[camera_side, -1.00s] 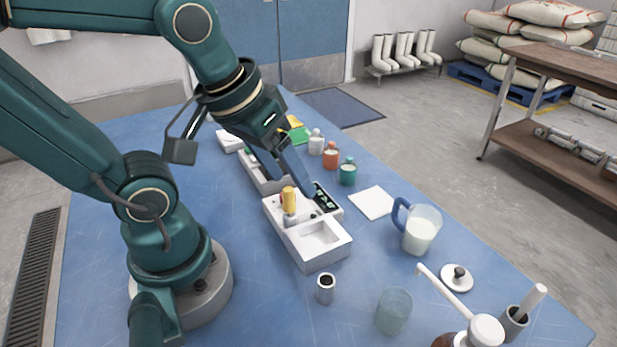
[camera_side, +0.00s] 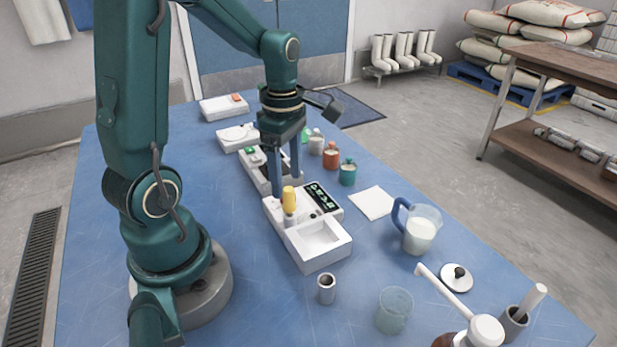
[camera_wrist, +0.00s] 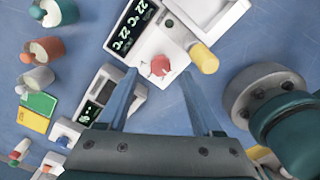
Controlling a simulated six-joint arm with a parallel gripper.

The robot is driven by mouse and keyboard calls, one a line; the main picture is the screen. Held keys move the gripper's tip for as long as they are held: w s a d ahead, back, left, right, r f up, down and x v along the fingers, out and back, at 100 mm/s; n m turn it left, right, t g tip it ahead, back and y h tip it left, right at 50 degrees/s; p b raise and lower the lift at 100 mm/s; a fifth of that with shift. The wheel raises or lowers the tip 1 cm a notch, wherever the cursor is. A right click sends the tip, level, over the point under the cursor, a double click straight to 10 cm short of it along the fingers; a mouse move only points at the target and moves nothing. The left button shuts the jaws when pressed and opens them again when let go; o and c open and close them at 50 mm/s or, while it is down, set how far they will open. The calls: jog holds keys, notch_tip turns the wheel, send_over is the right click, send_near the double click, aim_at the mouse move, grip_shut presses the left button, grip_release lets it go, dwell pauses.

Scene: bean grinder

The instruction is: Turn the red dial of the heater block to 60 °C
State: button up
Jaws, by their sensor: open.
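The white heater block (camera_side: 320,250) stands mid-table, with a dark display (camera_side: 321,197) and a yellow-topped piece (camera_side: 289,200) standing on it. In the wrist view the display (camera_wrist: 132,28) reads 22 °C on two lines. The red dial (camera_wrist: 160,65) sits on the white block (camera_wrist: 151,45) beside the display, with a pale mark on it. My gripper (camera_side: 286,180) points down over the far end of the block, open and empty. In the wrist view its fingers (camera_wrist: 158,80) stand apart on either side of the dial's line, apparently not touching it. The dial is not distinguishable in the side view.
The yellow-topped piece (camera_wrist: 203,58) rises close to the right finger. Another white device (camera_side: 262,172) stands just behind the block. Bottles (camera_side: 331,156) and a white square (camera_side: 373,202) lie to the right. A milk jug (camera_side: 420,230) and a metal cup (camera_side: 326,289) stand nearer.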

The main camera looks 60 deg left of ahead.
aim_at(311, 217)
jog(key=shift+f, duration=1.55)
grip_shut()
